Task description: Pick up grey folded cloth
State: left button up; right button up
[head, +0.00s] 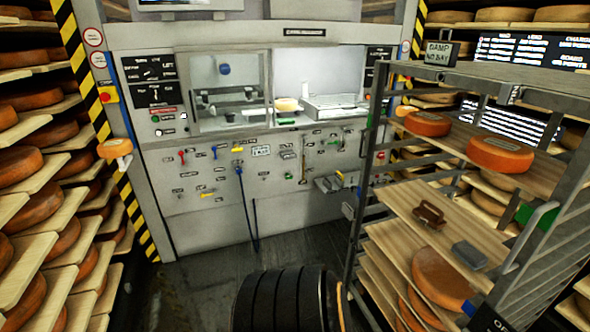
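A small grey flat block-like thing (470,255), which looks like the grey folded cloth, lies on a wooden board (400,205) of the metal rack at the right. It is at the board's front right part, to the right of and nearer than a brown-handled tool (430,214) that looks like a brush. Its folds are too small to make out. Nothing touches it from above. Neither of my grippers shows in the head view.
The metal rack's grey posts and rails (545,215) stand around the boards. Orange cheese wheels (500,154) lie on its upper board and below (440,280). A black ribbed round thing (285,300) is at the bottom middle. Dark floor (215,275) is clear before the grey machine (220,205).

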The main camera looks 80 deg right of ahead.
aim_at(471, 256)
jog(key=l+z, duration=0.15)
jog(key=z, duration=4.05)
jog(key=l+u, duration=0.1)
jog(key=u, duration=5.25)
jog(key=z, duration=5.35)
